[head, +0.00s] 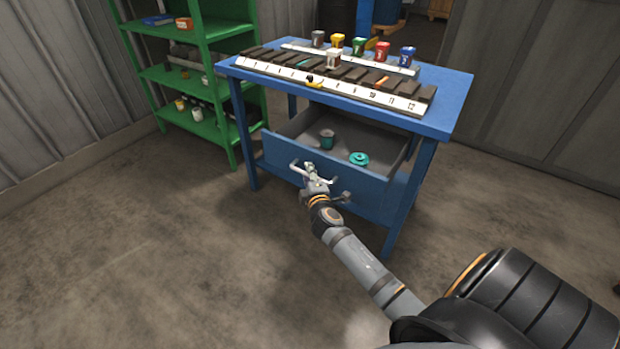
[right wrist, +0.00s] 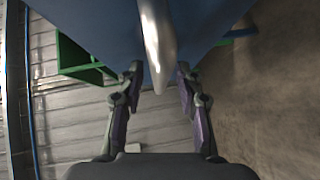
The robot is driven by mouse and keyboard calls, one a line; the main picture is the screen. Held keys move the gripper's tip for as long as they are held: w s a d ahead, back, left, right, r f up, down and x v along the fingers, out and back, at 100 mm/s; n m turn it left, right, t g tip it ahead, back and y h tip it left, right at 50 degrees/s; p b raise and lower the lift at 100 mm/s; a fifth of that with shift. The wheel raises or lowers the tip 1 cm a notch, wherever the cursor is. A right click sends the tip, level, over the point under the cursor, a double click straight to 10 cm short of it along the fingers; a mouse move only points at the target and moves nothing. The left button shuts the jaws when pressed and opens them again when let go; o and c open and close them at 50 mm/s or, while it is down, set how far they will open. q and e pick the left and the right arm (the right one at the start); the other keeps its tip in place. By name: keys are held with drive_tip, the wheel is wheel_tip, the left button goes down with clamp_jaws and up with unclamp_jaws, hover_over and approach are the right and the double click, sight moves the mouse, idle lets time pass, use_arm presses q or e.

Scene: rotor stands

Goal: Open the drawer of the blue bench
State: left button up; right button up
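The blue bench (head: 440,120) stands in the middle of the head view. Its drawer (head: 365,184) is pulled out, with the inside in plain view. My right gripper (head: 312,172) is at the drawer front, by the pale metal handle (head: 297,164). In the right wrist view, the two fingers of my right gripper (right wrist: 160,78) stand apart. The silver handle (right wrist: 155,45) shows between them, with a visible gap on each side. The blue drawer front (right wrist: 100,25) is just beyond the fingertips. My left gripper is not in view.
The drawer holds a dark cylinder (head: 327,138) and a teal round part (head: 359,158). A numbered rack (head: 345,90) and several coloured cups stand on the bench top. A green shelf (head: 190,75) stands at left. The floor (head: 150,250) at left front is clear.

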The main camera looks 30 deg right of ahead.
drive_tip(key=v, duration=1.2)
drive_tip(key=s+f+m+g+y+p, duration=0.25)
drive_tip(key=s+f+g, duration=0.2)
drive_tip(key=f, duration=0.95)
drive_tip(key=s+f+m+g+y+p, duration=0.1)
drive_tip(key=s+f+m+g+p, duration=0.15)
drive_tip(key=s+f, duration=0.7)
drive_tip(key=s+a+f+m+g+y+p, duration=0.1)
drive_tip(key=s+a+f+m+g+p, duration=0.1)
drive_tip(key=s+f, duration=0.7)
drive_tip(key=s+a+f+m+g+y+p, duration=0.1)
drive_tip(key=s+f+m+g, duration=0.3)
drive_tip(key=s+f, duration=0.5)
drive_tip(key=s+a+g+p, duration=0.1)
drive_tip(key=s, duration=0.5)
drive_tip(key=shift+s+a+m+p, duration=0.25)
drive_tip(key=shift+m+p, duration=0.15)
